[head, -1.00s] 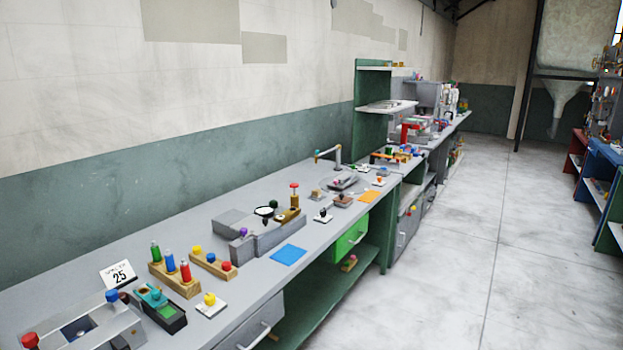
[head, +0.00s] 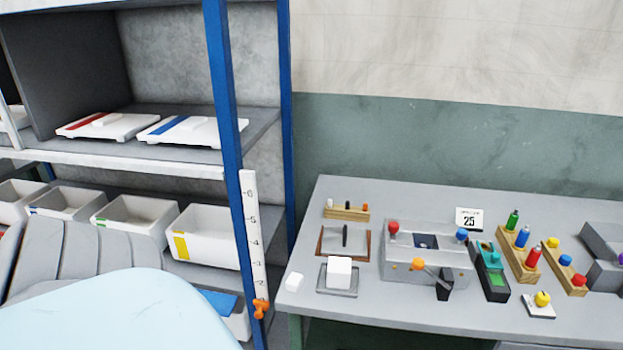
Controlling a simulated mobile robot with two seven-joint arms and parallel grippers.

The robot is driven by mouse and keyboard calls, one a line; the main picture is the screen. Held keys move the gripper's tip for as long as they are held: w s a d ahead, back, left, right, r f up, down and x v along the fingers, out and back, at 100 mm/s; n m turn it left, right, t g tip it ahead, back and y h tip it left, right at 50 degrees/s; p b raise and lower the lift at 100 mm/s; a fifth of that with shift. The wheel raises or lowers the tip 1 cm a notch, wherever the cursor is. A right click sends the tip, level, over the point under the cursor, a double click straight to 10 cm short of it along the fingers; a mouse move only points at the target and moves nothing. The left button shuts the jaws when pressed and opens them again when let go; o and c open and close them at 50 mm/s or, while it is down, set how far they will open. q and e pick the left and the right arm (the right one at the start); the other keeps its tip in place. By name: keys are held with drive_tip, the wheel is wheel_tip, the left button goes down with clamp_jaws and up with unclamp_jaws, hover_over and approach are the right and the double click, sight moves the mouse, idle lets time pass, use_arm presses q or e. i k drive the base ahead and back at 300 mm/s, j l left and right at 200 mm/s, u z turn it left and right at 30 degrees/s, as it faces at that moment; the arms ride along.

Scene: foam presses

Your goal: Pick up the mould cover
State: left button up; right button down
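Two flat white lid-like plates lie side by side on the blue-framed rack's upper shelf. One has a red stripe (head: 97,126) and the other a blue stripe (head: 187,130). On the bench, a brown-framed plate with an upright dark handle (head: 345,241) lies behind a grey tray with a white block (head: 339,273). I cannot tell for certain which of these is the mould cover. Neither of my grippers is in view.
White bins (head: 208,236) with coloured labels stand on the rack's lower shelf, beside a blue post (head: 227,120) with a white scale. A grey press-like fixture (head: 428,263) and peg blocks stand on the bench (head: 375,197). A pale blue rounded surface (head: 120,315) fills the lower left.

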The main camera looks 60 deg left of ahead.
sight(345, 241)
drive_tip(key=u, duration=1.5)
